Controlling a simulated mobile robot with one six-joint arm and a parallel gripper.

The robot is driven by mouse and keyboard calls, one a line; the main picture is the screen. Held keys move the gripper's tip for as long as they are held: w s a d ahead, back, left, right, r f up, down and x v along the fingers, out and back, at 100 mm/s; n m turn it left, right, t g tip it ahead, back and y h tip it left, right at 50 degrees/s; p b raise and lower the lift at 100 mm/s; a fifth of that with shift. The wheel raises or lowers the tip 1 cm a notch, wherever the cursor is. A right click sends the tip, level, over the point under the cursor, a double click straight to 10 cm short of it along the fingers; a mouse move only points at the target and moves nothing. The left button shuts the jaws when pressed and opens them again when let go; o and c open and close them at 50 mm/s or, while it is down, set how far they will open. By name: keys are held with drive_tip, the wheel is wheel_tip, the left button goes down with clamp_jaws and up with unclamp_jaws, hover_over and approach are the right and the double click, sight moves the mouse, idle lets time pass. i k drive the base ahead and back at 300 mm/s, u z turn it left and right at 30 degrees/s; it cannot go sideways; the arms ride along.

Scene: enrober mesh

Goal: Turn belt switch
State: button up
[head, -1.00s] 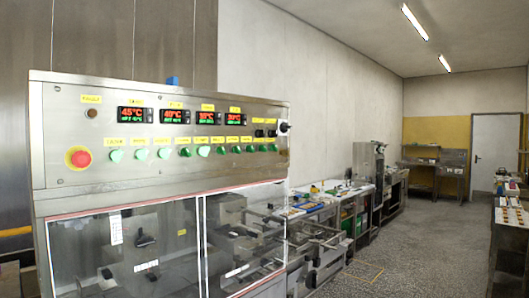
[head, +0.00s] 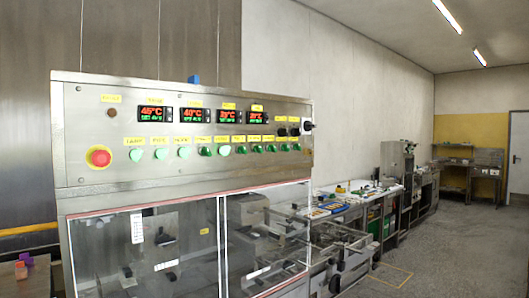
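A steel control panel (head: 90,130) tops the enrober machine at the left and centre of the head view. It carries a row of green and pale switches, one of them a green switch (head: 205,151), under small yellow labels. The label text is too small to read, so I cannot tell which switch is the belt switch. Black knobs (head: 294,132) sit at the panel's right end. A red emergency button (head: 99,157) on a yellow ring is at its left. My gripper is not in view.
Clear guard doors (head: 185,245) with a red top edge close the machine below the panel. Worktables (head: 345,205) with equipment line the wall to the right. Grey floor (head: 460,250) is open at the right. A small table (head: 35,275) stands at the lower left.

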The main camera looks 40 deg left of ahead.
sight(241, 149)
drive_tip(key=u, duration=4.35)
drive_tip(key=i, duration=0.2)
drive_tip(key=z, duration=1.5)
drive_tip(key=i, duration=0.55)
drive_tip(key=u, duration=0.05)
